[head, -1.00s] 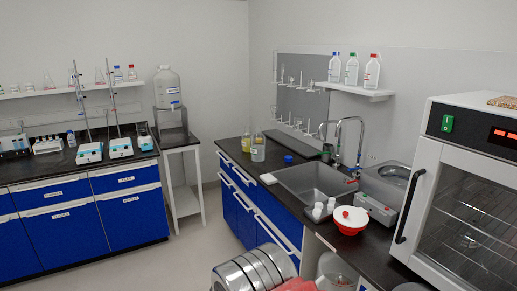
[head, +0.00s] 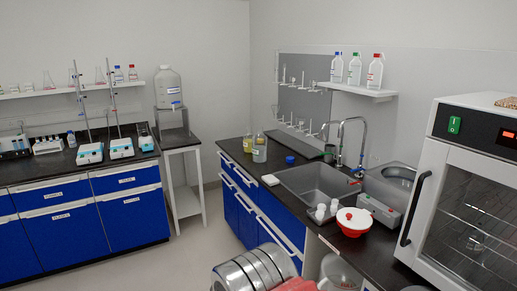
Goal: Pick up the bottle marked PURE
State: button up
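No label can be read at this size, so I cannot tell which bottle is marked PURE. On the right wall shelf stand a blue-capped bottle (head: 336,70), a green-capped bottle (head: 354,70) and a red-capped bottle (head: 375,72), all upright with small labels. A bottle with yellowish content (head: 247,143) and a clear bottle (head: 259,150) stand on the sink counter's far left end. A large clear jug (head: 168,90) with a label stands on a small stand at the back.
The dark sink counter (head: 233,157) holds a grey sink (head: 310,185), a tap (head: 341,135), small white containers and a red-and-white bowl (head: 353,220). A white oven (head: 478,190) stands at right. Blue cabinets (head: 130,215) line the left. Grey floor (head: 170,262) between is clear.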

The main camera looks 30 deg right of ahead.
aim_at(260, 140)
jog(key=z, duration=0.1)
jog(key=i, duration=1.35)
jog(key=z, duration=0.45)
jog(key=i, duration=1.9)
jog(key=z, duration=0.3)
